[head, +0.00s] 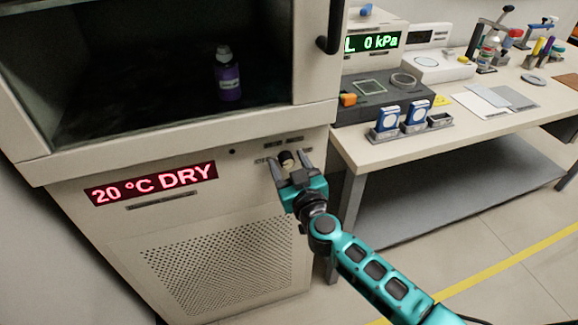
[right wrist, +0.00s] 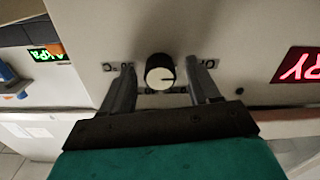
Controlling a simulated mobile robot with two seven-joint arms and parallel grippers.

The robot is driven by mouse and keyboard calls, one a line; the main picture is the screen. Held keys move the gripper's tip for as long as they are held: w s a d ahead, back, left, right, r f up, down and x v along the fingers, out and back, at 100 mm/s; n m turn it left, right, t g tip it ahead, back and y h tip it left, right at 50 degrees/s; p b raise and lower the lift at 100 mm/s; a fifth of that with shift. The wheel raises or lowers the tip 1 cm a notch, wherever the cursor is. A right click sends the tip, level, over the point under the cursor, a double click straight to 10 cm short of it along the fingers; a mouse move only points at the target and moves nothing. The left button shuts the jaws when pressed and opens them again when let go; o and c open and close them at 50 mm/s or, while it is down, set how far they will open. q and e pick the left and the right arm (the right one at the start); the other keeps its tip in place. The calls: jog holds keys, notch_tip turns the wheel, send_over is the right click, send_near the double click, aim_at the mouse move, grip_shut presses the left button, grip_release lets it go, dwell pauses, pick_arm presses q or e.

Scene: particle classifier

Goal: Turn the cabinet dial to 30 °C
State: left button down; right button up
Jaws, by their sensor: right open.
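The cabinet (head: 60,170) stands at the left in the head view. Its red display (head: 152,184) reads "20 °C DRY". The dial (head: 287,158) is a small dark knob with a pale face on the cabinet front, right of the display. In the right wrist view the dial (right wrist: 160,73) lies between the fingertips, with a gap on each side. My right gripper (head: 289,163) is open in front of the dial; it also shows in the right wrist view (right wrist: 158,80). The fingers partly cover the markings beside the dial. My left gripper is not in view.
A purple bottle (head: 228,76) stands inside the cabinet's chamber. The dark door handle (head: 331,28) hangs above the dial. A workbench (head: 385,152) to the right holds a green display (head: 371,42), blue-and-white containers and tools. Floor in front is clear.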

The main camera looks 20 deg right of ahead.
jog(key=shift+w, duration=0.1)
jog(key=c, duration=1)
jog(key=shift+c, duration=0.2)
jog(key=shift+m+p, duration=0.65)
jog(key=shift+m, duration=0.35)
jog(key=m, duration=0.2)
jog(key=shift+m+p, duration=0.3)
jog(key=shift+p, duration=0.05)
jog(key=m, duration=0.3)
jog(key=shift+m, duration=0.3)
jog(key=shift+f+m, duration=0.1)
jog(key=shift+m, duration=1.6)
